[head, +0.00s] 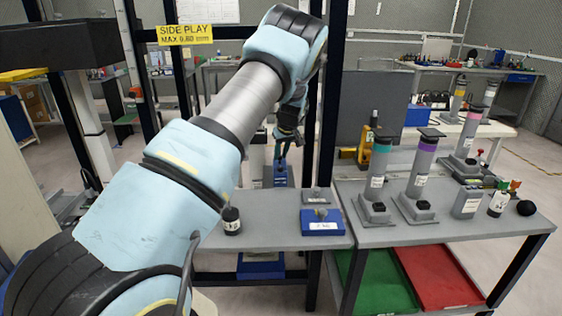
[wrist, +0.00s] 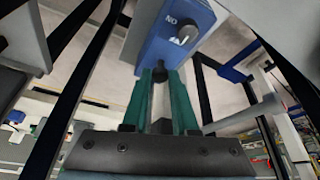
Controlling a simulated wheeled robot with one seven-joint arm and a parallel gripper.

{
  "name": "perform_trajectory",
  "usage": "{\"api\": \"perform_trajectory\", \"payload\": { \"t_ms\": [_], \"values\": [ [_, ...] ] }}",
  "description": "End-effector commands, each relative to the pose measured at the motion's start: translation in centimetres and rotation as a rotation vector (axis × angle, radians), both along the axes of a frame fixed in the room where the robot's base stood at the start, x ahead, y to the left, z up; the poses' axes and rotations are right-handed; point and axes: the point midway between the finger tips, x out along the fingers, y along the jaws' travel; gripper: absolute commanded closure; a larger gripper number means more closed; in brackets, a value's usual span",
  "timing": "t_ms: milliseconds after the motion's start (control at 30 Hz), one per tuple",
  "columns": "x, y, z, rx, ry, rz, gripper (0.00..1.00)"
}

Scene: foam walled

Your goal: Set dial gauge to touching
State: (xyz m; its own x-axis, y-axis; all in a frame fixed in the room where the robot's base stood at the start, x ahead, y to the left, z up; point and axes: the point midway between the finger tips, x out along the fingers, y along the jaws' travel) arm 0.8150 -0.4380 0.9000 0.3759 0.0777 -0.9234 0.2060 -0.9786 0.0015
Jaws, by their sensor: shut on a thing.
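A blue block (wrist: 165,35) with a grey round knob and a white label starting "NO" fills the upper middle of the wrist view. I cannot tell for certain whether it is the dial gauge. My gripper (wrist: 159,76), with teal fingers, is shut on a small black knob (wrist: 159,73) at the near edge of this block. A pale shaft shows between the fingers below the knob. In the head view my gripper (head: 284,150) points down beyond the grey table, with a blue part (head: 281,172) just below it. The fingertips are too small there to show the contact.
Dark upright posts (head: 331,110) stand close beside my arm. A grey table (head: 270,236) holds a labelled blue block (head: 321,222) and a small black-and-white cylinder (head: 232,221). A right-hand table bears several grey tubes (head: 421,170). Red (head: 437,275) and green trays sit below it.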

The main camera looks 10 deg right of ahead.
Motion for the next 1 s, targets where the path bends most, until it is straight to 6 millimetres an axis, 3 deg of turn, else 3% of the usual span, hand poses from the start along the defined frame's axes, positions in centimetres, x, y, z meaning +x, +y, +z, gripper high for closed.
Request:
{"api": "perform_trajectory", "payload": {
  "t_ms": [267, 300, 567, 833, 1000],
  "values": [
    [0.0, -0.1, -0.1, 0.001, 0.002, -0.001, 1.00],
    [0.0, -0.1, -0.1, 0.001, 0.002, -0.001, 0.71],
    [0.0, 0.0, 0.0, 0.001, 0.002, -0.001, 0.43],
    [-0.1, -0.1, 0.1, 0.001, 0.001, -0.001, 0.43],
    [-0.7, -0.2, 1.7, -0.001, 0.000, -0.001, 0.43]
  ]
}}
